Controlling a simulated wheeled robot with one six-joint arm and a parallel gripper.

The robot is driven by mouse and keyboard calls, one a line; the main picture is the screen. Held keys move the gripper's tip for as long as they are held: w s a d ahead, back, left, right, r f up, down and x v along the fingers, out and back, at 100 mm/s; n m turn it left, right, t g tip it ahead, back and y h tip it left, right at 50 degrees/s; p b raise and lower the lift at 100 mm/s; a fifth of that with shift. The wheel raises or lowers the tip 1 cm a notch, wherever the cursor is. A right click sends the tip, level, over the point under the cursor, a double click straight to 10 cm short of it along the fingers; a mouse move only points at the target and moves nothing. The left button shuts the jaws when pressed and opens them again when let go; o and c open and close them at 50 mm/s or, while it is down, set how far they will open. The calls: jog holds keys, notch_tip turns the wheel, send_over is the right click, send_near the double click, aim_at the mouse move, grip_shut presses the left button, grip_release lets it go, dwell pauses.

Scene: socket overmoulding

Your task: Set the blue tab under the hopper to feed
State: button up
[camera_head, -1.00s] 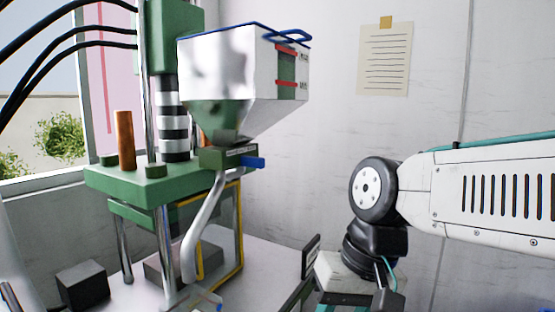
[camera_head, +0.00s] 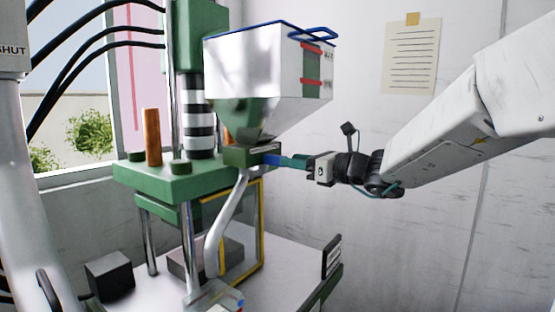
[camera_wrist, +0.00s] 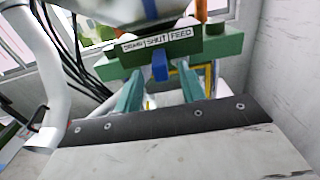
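The blue tab (camera_head: 271,159) sticks out to the right from the green block (camera_head: 248,156) under the white hopper (camera_head: 262,75). In the wrist view the tab (camera_wrist: 160,66) stands below the middle word of a label (camera_wrist: 156,41) reading DRAIN, SHUT, FEED, nearest SHUT. My gripper (camera_head: 288,162) is at the tab from the right, with its teal fingers level with it. In the wrist view my gripper (camera_wrist: 160,82) is open, one finger on each side of the tab, with gaps showing on both sides.
The green press (camera_head: 170,178) with its posts stands left of the hopper. A pale bent pipe (camera_head: 226,222) runs down from the block beside a yellow frame (camera_head: 261,235). A dark box (camera_head: 110,276) sits on the bench.

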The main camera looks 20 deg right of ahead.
aim_at(279, 156)
jog(key=x, duration=0.5)
jog(key=shift+w+a, duration=0.15)
jog(key=shift+a, duration=0.05)
grip_shut()
